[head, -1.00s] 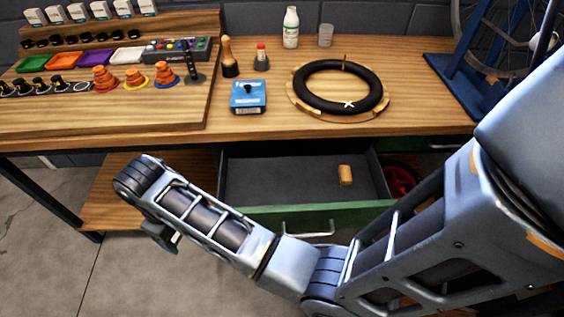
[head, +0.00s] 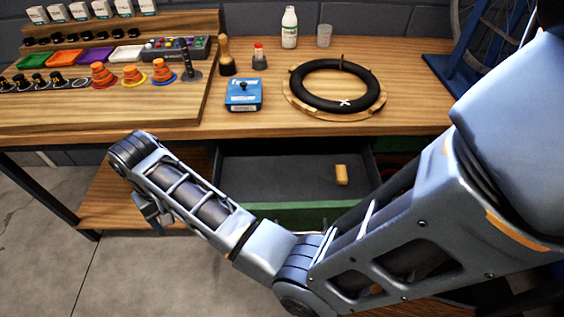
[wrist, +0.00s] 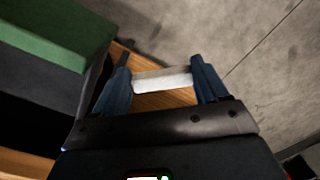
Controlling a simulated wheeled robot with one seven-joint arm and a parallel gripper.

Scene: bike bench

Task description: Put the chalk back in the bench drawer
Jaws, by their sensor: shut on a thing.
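A white chalk stick (wrist: 163,80) lies crosswise between the two blue fingers of my gripper (wrist: 161,80) in the wrist view, and the gripper is shut on it. In the head view my gripper (head: 152,214) is partly hidden behind my arm, left of the open drawer and lower than the benchtop; the chalk cannot be made out there. The bench drawer (head: 265,178) is pulled open under the bench, with a dark grey inside and a green front. Its green front (wrist: 62,28) also shows at the upper left of the wrist view, apart from my gripper.
A small yellow-tan block (head: 341,174) lies in the drawer's right part; the rest of its visible floor is bare. A wooden lower shelf (head: 112,197) is left of the drawer. The benchtop (head: 410,115) carries a tyre (head: 338,87) and a blue box (head: 243,94).

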